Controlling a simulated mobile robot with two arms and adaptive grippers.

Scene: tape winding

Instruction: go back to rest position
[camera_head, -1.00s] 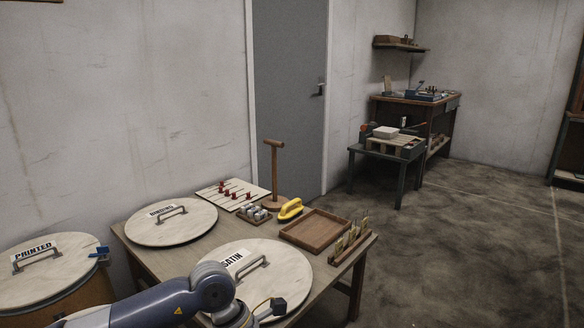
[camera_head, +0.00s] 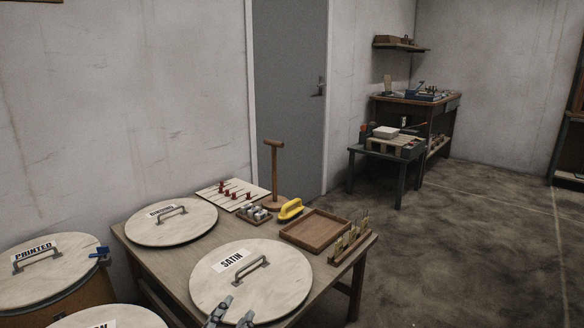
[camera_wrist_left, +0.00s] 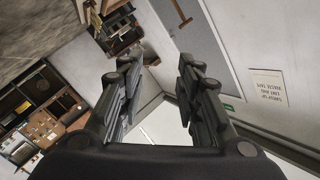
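My left gripper (camera_head: 232,312) shows at the bottom edge of the head view, in front of the round lid marked SATIN (camera_head: 252,287). Only its two fingertips are in the picture, and they stand apart. In the left wrist view my left gripper (camera_wrist_left: 158,75) has its fingers spread with nothing between them. The wrist view is tilted and looks out over the room. My right gripper is not in view.
The wooden table (camera_head: 152,276) carries another round lid (camera_head: 171,222), a peg board (camera_head: 231,195), a wooden T-shaped stand (camera_head: 275,172), a yellow-handled tool (camera_head: 290,209) and an empty tray (camera_head: 315,231). A PRINTED drum lid (camera_head: 48,274) is at left. Floor at right is clear.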

